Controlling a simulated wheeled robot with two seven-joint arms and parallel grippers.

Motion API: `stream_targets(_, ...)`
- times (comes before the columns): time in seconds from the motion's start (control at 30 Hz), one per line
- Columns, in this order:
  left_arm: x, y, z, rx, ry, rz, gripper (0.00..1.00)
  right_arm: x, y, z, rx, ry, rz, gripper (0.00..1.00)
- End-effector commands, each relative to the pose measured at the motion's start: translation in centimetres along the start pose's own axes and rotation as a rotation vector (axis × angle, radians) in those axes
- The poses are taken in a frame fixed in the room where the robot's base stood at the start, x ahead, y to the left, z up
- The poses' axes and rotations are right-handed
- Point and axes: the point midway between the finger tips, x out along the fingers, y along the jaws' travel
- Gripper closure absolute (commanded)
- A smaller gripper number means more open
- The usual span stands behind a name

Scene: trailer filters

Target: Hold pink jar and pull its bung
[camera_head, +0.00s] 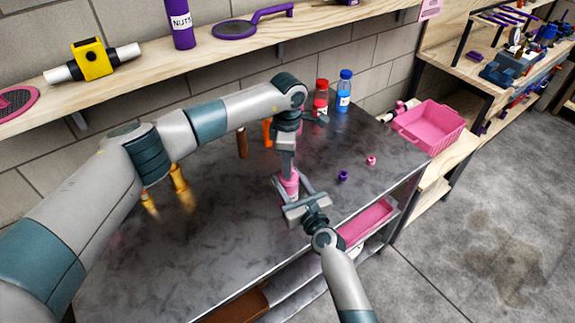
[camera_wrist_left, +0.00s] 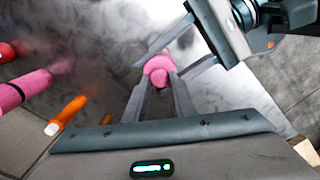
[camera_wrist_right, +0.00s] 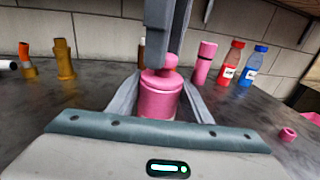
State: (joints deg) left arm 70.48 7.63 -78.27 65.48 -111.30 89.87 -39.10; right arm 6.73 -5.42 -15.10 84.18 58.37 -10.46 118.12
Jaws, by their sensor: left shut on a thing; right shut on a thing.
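The pink jar (camera_wrist_right: 159,103) stands upright on the dark metal table between my right gripper's fingers (camera_wrist_right: 158,108), which are shut on its body. In the head view much of the jar (camera_head: 289,186) is hidden by the grippers. Its pink bung (camera_wrist_right: 160,76) sits at the jar's top in the right wrist view. My left gripper (camera_head: 288,174) comes down from above, its fingertips shut on the bung. In the left wrist view the pink bung (camera_wrist_left: 157,66) shows between the left fingertips, and my right gripper comes in from the upper right. Any gap between bung and jar is unclear.
A pink bottle (camera_wrist_right: 204,62), a red bottle (camera_wrist_right: 231,62) and a blue bottle (camera_wrist_right: 252,66) stand behind. Orange items (camera_wrist_right: 64,60) stand to the left. A small purple piece (camera_head: 343,175) and pink piece (camera_head: 371,160) lie on the table (camera_head: 225,240). A pink crate (camera_head: 428,127) is right.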

Motion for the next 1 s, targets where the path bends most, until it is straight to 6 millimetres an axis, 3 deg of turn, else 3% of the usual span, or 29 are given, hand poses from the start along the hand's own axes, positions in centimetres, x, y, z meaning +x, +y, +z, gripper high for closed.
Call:
stream_targets(0.6, -1.8, 0.0, 0.0, 0.001, 0.000, 0.000, 1.00, 0.0, 0.0, -0.1, 0.001, 0.001, 0.001, 0.95)
stream_targets(1.0, -1.9, 0.0, 0.0, 0.000, 0.000, 0.000, 1.00, 0.0, 0.0, -0.1, 0.001, 0.001, 0.001, 0.95)
